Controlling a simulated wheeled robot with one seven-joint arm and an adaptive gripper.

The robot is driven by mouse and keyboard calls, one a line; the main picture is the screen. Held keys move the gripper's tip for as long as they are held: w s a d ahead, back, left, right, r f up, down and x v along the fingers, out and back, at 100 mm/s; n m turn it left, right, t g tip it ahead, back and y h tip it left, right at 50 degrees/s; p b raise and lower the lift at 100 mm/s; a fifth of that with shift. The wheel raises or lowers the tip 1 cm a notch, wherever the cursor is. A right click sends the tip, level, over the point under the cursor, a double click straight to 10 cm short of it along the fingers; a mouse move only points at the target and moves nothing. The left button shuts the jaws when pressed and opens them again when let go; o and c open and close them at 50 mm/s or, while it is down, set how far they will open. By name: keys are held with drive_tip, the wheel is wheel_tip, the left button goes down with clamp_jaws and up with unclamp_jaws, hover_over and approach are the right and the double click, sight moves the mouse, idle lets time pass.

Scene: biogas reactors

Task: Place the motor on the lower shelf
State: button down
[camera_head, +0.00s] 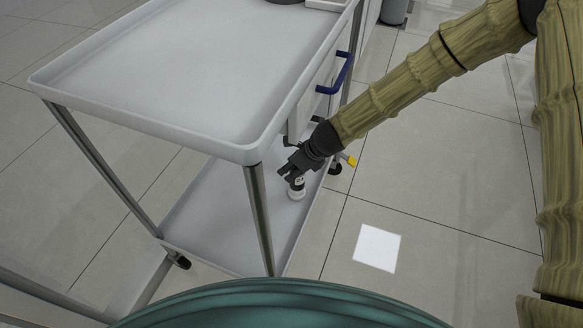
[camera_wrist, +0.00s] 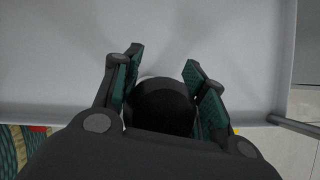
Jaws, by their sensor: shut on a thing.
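The motor (camera_head: 297,190) is a small, upright cylinder, white at its lower part, at the right side of the cart's lower shelf (camera_head: 205,215). My gripper (camera_head: 291,174) is shut on its upper part from above. In the wrist view the motor's round dark top (camera_wrist: 160,104) shows between the two green-padded fingers (camera_wrist: 158,85), with the grey shelf surface (camera_wrist: 215,30) behind it. The motor's base appears at or just above the shelf; I cannot tell whether it touches.
The cart's upper tray (camera_head: 190,65) overhangs the lower shelf, with a drawer and blue handle (camera_head: 340,75) on its right side. A metal leg (camera_head: 260,215) stands left of my gripper. The lower shelf is bare to the left. A white square (camera_head: 377,247) lies on the floor.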

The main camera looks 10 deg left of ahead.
drive_tip(key=c, duration=0.8)
unclamp_jaws()
drive_tip(key=shift+f, duration=0.1)
drive_tip(key=p+v, duration=0.4)
drive_tip(key=v, duration=0.8)
